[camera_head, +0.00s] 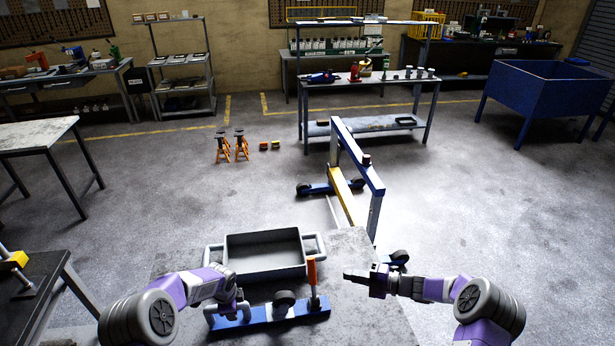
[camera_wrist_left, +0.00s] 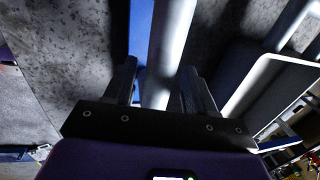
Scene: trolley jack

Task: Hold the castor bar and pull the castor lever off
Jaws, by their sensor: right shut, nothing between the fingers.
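The castor bar (camera_head: 258,318) is a blue bar lying on the table, with a dark castor wheel (camera_head: 284,302) at its middle and a grey handle at its left end. The castor lever (camera_head: 312,271) has an orange grip and stands upright near the bar's right end. My left gripper (camera_head: 238,304) is at the bar's left end. In the left wrist view its fingers (camera_wrist_left: 158,88) stand apart on both sides of the grey handle (camera_wrist_left: 168,45), with slight gaps showing. My right gripper (camera_head: 347,275) is shut and empty, right of the lever, pointing at it without touching.
A grey tray (camera_head: 265,274) with side handles sits just behind the bar on the table (camera_head: 365,310). A blue and yellow wheeled frame (camera_head: 350,175) stands beyond it. Orange stands (camera_head: 231,147) are on the floor farther back. The tabletop right of the bar is clear.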

